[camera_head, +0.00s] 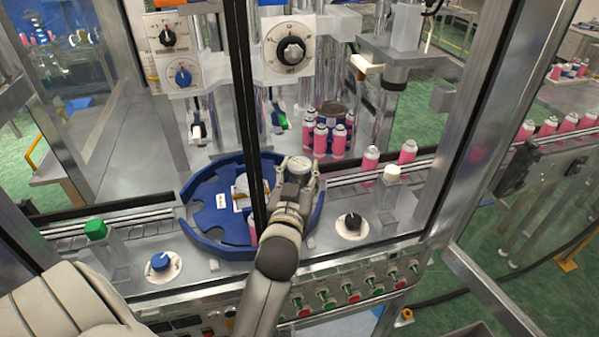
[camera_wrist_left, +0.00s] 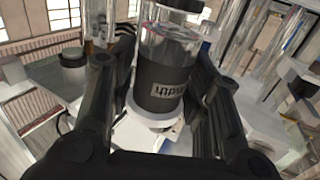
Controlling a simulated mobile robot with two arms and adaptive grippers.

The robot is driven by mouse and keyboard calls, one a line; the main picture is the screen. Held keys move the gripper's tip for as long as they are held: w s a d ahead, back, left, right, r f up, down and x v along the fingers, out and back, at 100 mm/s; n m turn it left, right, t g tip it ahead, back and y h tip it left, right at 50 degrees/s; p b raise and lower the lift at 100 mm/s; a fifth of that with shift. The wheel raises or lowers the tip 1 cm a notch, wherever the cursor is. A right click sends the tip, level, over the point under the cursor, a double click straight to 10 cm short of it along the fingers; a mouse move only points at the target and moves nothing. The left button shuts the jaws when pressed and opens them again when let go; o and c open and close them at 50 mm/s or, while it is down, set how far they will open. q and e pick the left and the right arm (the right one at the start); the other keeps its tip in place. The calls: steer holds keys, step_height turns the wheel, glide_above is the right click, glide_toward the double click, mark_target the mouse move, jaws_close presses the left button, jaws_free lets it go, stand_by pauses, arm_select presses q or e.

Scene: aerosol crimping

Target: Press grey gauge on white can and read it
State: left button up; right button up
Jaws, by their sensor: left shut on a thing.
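My left gripper (camera_head: 298,181) reaches over the machine bed at the right side of the blue star wheel (camera_head: 192,213). It is shut on the grey gauge (camera_head: 299,165), whose pale round face points up. In the left wrist view the gauge (camera_wrist_left: 162,88) is a dark cylinder with a label and a clear upper part, between the two black fingers (camera_wrist_left: 160,100). A white round rim shows at its lower end. I cannot pick out the white can for certain, nor tell whether the gauge touches one. My right gripper is out of view.
Pink cans (camera_head: 330,138) with pale tops stand behind the gripper and along the conveyor (camera_head: 345,178) to the right. A dark vertical frame post (camera_head: 245,90) crosses in front of the wheel. A black knob (camera_head: 352,222) and a white-topped post (camera_head: 391,174) stand right of the gripper.

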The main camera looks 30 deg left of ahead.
arm_select(q)
steer(key=shift+d+f+b, duration=0.1)
steer(key=shift+f+b, duration=0.8)
steer(key=shift+f, duration=0.35)
stand_by(0.8)
steer(key=shift+s+r, duration=0.1)
steer(key=shift+r+p, duration=2.55)
steer(key=shift+r, duration=0.05)
